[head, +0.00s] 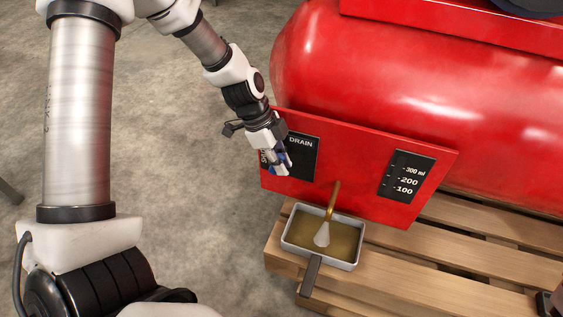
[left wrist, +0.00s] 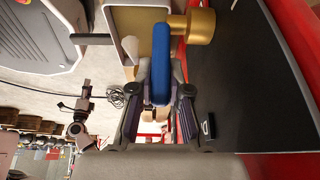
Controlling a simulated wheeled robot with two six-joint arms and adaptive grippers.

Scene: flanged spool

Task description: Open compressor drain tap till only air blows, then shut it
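My left gripper (head: 283,163) is at the DRAIN panel on the red compressor (head: 420,90). In the left wrist view its two fingers (left wrist: 161,80) lie close on both sides of the blue tap lever (left wrist: 161,50), which joins a brass tap body (left wrist: 201,26). The head view mostly hides the lever. A brass spout (head: 333,198) hangs over a tray (head: 287,243) of yellowish-brown liquid. A pale, whitish cone (head: 322,236) spreads below the spout mouth; it also shows in the left wrist view (left wrist: 130,48).
A dark scale (head: 408,176) marked 100, 200 and 300 ml is on the red plate, right of the spout. The tray, with a dark handle (head: 311,275), sits on a wooden pallet (head: 390,290). A small part of something shows at the lower right edge.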

